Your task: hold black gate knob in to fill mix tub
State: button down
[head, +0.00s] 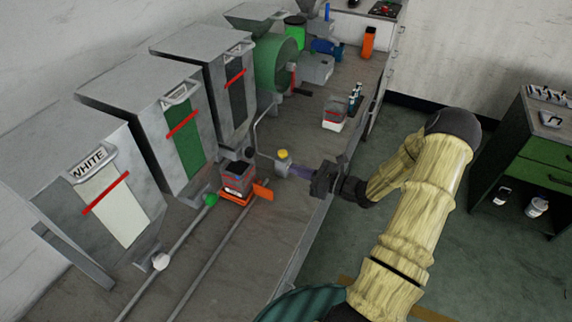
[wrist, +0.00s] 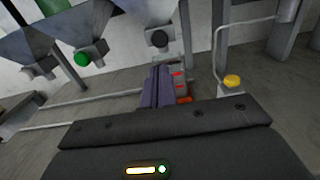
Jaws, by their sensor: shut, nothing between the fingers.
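The black gate knob (wrist: 159,39) sits under the right-hand hopper in the wrist view; in the head view it is a small dark shape (head: 250,152). The tub is partly hidden behind my fingers in the wrist view (wrist: 180,80). I cannot tell how full it is. My gripper (head: 290,172) has its purple fingers (wrist: 157,85) shut and empty, pointing toward the hoppers. The fingertips appear below the black knob in the wrist view and apart from it, short of the tub.
The green knob (wrist: 81,59) and white knob (head: 161,261) belong to the other hoppers. A yellow button (head: 283,154) stands close beside my gripper, with a bent pipe behind it. Rails (head: 215,258) run along the bench. A green round machine (head: 275,62) stands farther back.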

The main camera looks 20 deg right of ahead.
aim_at(252, 154)
jog(key=p+x, duration=0.4)
jog(key=x, duration=0.8)
jog(key=shift+w+a, duration=0.1)
jog(key=shift+a, duration=0.1)
jog(key=shift+w+a, duration=0.15)
jog(key=shift+f, duration=0.1)
